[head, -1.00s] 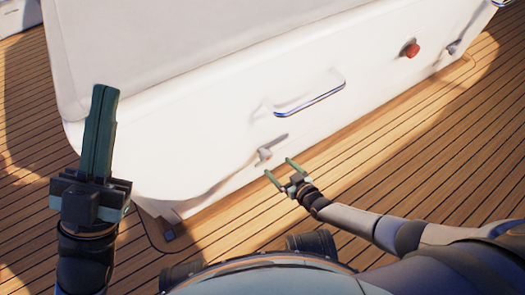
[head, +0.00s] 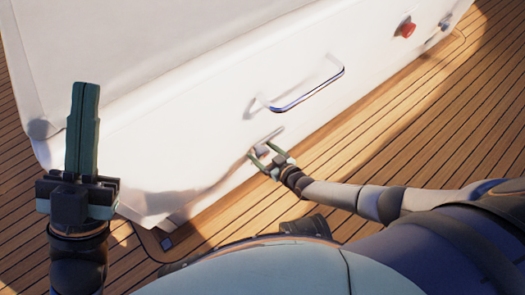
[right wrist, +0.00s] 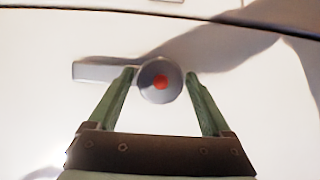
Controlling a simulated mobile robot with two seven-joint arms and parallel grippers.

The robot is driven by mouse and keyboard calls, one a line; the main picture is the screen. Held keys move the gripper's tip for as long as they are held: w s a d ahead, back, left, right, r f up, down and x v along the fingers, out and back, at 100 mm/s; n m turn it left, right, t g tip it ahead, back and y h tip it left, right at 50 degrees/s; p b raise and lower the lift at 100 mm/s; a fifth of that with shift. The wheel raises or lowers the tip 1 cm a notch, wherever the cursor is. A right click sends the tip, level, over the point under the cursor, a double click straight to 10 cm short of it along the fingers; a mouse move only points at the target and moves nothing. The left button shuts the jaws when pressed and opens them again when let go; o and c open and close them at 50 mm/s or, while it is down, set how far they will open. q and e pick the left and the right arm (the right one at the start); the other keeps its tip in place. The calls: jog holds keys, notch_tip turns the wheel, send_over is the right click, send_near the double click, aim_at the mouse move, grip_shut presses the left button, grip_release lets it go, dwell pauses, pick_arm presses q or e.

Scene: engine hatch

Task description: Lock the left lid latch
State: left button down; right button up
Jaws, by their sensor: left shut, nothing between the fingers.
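The left lid latch (head: 262,151) is a small grey lever on the lower part of the white hatch front, partly hidden by my right gripper. In the right wrist view the latch (right wrist: 148,92) shows a round hub with a red dot at its centre and a flat arm reaching left. My right gripper (head: 266,148) is open, with its green fingers on either side of the hub; the left finger overlaps the lever arm's base in the right wrist view. I cannot tell whether they touch. My left gripper (head: 85,88) is shut and empty, pointing up at the left.
A chrome handle (head: 312,98) sits on the hatch front above the latch. A red button (head: 405,29) and a second latch (head: 444,24) are further right. The wooden deck (head: 400,120) is clear in front of the hatch.

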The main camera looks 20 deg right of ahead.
jog(key=c, duration=1.2)
jog(key=shift+w+m+g+y, duration=0.1)
jog(key=shift+m+g+y, duration=0.2)
jog(key=shift+m+y, duration=0.6)
jog(key=shift+d+m+y, duration=0.1)
jog(key=shift+m+y, duration=0.6)
jog(key=shift+m, duration=0.7)
jog(key=o, duration=1.4)
jog(key=shift+c, duration=0.2)
